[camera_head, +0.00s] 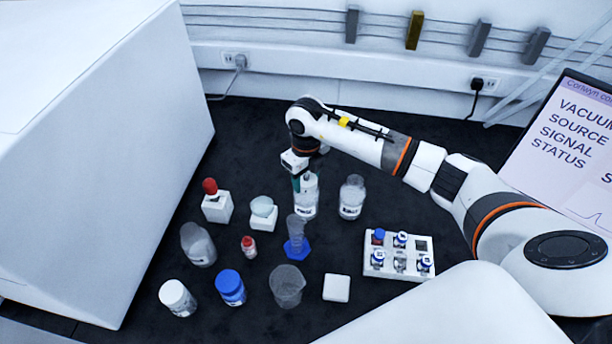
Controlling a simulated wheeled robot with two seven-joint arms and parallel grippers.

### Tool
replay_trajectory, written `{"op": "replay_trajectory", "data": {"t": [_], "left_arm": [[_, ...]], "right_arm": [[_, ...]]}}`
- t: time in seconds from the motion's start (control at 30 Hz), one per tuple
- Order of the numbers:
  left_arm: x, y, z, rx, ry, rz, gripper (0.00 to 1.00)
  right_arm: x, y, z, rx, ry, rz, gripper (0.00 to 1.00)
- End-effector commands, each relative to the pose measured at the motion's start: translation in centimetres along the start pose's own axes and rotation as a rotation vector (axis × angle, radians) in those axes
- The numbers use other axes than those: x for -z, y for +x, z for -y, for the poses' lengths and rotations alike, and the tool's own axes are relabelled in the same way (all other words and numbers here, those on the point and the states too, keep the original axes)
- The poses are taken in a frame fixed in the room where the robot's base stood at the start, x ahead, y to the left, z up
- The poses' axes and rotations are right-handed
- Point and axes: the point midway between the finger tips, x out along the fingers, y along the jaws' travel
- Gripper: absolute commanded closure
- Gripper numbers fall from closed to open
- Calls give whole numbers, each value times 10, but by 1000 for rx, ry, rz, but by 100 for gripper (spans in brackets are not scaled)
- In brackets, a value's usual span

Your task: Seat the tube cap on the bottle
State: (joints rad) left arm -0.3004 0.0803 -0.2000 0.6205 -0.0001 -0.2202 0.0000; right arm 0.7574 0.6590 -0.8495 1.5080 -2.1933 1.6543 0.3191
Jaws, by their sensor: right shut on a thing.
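My right gripper (301,177) points down over a clear labelled bottle (307,200) in the middle of the bench. It is shut, with its fingers at the bottle's mouth, and they hide most of what they hold. The tube cap cannot be made out clearly there; a small dark-green part shows by the fingers. Whether the held piece touches the bottle's rim cannot be told. The bottle stands upright. A second clear labelled bottle (352,197) stands upright to its right. My left gripper is not in view.
A blue-based measuring cylinder (297,246) stands close in front of the bottle. A white block with a red bulb (217,206), a beaker (287,287), a blue-capped jar (230,287) and a vial rack (398,278) stand around. A large white housing (100,150) fills the left.

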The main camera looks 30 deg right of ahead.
Motion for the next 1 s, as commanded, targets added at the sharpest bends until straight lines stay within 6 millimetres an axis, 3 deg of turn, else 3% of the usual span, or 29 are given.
{"op": "replay_trajectory", "data": {"t": [0.13,0.17,0.3,0.5,0.63,1.0], "left_arm": [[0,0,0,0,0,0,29],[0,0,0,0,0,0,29],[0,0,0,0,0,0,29],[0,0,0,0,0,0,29],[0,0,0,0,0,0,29],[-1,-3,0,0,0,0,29]], "right_arm": [[0,-1,0,0,0,-1,74],[0,-1,0,0,0,-1,48],[0,0,0,0,0,0,25],[0,0,0,0,0,0,25],[0,0,0,0,0,0,7],[0,-4,0,0,0,0,7]]}}
